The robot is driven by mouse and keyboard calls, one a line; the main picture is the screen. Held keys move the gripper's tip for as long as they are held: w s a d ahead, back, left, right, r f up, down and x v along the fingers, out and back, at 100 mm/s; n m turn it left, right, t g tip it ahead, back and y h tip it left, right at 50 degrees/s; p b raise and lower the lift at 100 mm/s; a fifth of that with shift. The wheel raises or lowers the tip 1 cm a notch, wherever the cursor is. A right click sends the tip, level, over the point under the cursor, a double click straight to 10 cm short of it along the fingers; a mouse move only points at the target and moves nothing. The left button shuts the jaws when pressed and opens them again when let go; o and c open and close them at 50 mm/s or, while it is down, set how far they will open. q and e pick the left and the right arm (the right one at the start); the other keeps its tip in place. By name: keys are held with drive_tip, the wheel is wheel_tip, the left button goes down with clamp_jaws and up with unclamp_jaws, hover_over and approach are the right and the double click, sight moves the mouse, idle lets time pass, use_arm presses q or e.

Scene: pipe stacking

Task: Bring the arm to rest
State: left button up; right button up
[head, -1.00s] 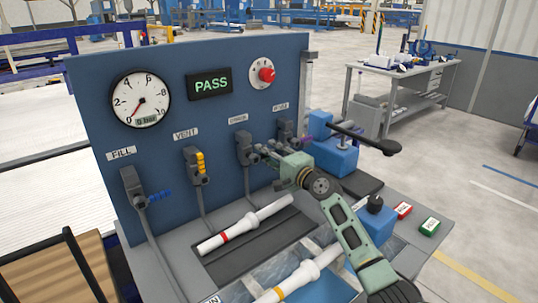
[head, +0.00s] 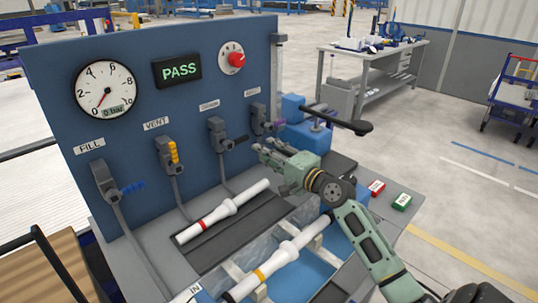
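My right arm reaches in from the lower right. Its green-grey gripper (head: 262,150) hangs in front of the blue test panel (head: 130,50), below and right of the rightmost valve (head: 260,118). Its fingers look apart, with nothing seen between them. It appears clear of the valve levers. A white pipe with a red band (head: 222,212) lies in the dark tray below it. My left gripper is not in view.
The panel carries a gauge (head: 105,89) near zero, a green PASS display (head: 178,70) and a red knob (head: 236,60). A blue clamp with a black handle (head: 340,120) stands just beyond the gripper.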

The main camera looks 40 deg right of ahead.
drive_tip(key=shift+s, duration=0.25)
idle(0.3)
